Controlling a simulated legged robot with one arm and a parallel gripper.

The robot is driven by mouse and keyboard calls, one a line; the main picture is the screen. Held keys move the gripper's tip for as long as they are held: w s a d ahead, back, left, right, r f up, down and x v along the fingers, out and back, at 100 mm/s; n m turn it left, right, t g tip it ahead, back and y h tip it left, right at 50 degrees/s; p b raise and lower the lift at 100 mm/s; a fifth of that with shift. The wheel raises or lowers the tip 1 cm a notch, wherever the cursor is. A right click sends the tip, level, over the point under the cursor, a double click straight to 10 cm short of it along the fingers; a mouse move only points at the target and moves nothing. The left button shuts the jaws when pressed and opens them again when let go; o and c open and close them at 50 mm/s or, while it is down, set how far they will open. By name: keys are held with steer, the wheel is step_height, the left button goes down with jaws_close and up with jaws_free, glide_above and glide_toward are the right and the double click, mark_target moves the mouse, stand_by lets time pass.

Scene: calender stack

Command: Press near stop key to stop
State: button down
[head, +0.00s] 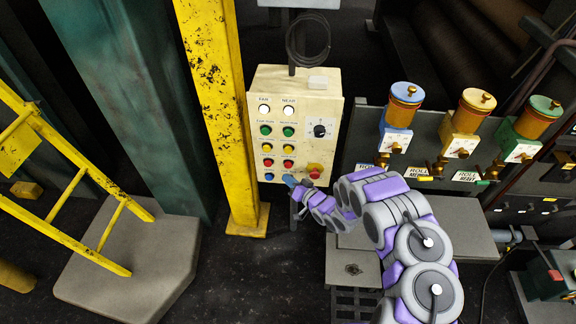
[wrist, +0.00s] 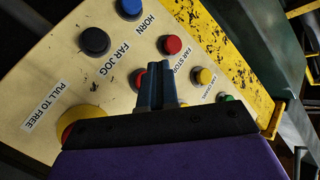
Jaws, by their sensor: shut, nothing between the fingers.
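The near stop key is a red button in the right-hand NEAR column of the cream control panel (head: 252,100). In the head view the near stop key (head: 288,164) shows just above my gripper (head: 290,181). In the wrist view the near stop key (wrist: 139,79) peeks out left of my gripper (wrist: 157,68), partly hidden by the fingers. The fingers are shut and empty, in front of the panel's lower part. Whether they touch the panel cannot be told.
The red far stop key (wrist: 171,44), black jog button (wrist: 95,41) and blue horn button (wrist: 130,8) are close by. A red emergency knob on a yellow base (head: 314,171) sits to the right. A yellow post (head: 215,100) stands left of the panel.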

steer(key=s+p, duration=0.1)
steer(key=s, duration=0.2)
steer(key=shift+a, duration=0.1)
stand_by(0.7)
